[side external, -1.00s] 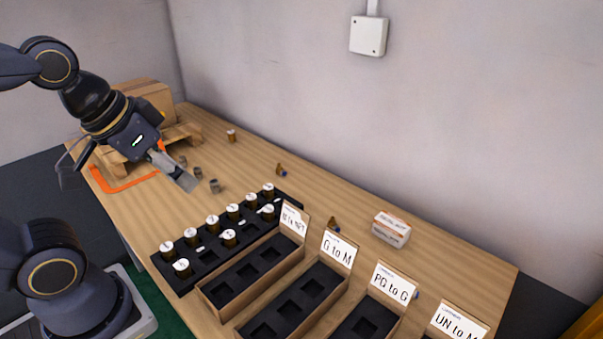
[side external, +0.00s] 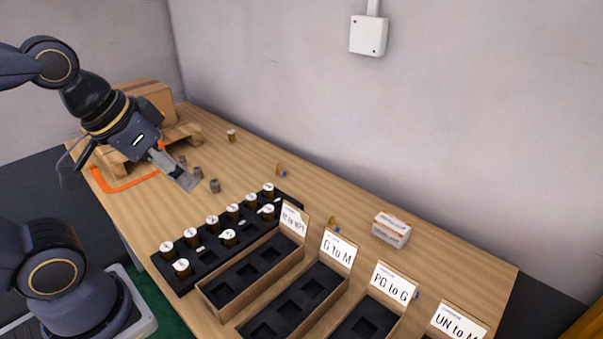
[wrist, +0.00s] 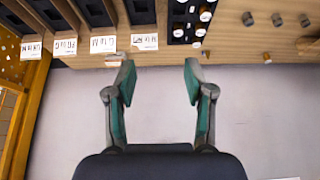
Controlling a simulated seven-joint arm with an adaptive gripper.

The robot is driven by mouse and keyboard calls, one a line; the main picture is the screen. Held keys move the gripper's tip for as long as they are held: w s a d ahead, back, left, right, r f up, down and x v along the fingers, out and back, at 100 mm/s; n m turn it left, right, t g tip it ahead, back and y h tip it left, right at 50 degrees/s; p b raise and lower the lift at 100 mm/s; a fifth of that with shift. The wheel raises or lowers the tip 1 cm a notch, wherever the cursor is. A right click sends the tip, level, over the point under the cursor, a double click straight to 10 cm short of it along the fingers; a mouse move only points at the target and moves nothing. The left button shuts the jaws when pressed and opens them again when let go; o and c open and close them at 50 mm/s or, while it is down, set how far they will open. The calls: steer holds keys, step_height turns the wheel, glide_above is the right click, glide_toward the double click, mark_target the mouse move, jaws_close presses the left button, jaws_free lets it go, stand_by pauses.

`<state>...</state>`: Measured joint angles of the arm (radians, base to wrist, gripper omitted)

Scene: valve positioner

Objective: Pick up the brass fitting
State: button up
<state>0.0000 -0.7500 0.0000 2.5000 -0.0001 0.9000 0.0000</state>
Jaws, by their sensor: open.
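I cannot tell which is the brass fitting meant. My gripper (side external: 182,178) is above the table's left part, near several grey fittings (side external: 214,186), apart from the loose brass pieces. In the wrist view my gripper (wrist: 160,78) is open, with nothing between its fingers; the wall shows behind.
A black tray (side external: 163,271) holds several white-capped brass pieces. Labelled boxes (side external: 229,312) with black inserts stand at the front right. A small white-and-orange box (side external: 391,229) is near the wall. A cardboard box (side external: 150,98) on a wooden pallet (side external: 185,132) stands at the back left.

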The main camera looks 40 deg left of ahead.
stand_by(0.3)
steer(key=shift+o, duration=1.4)
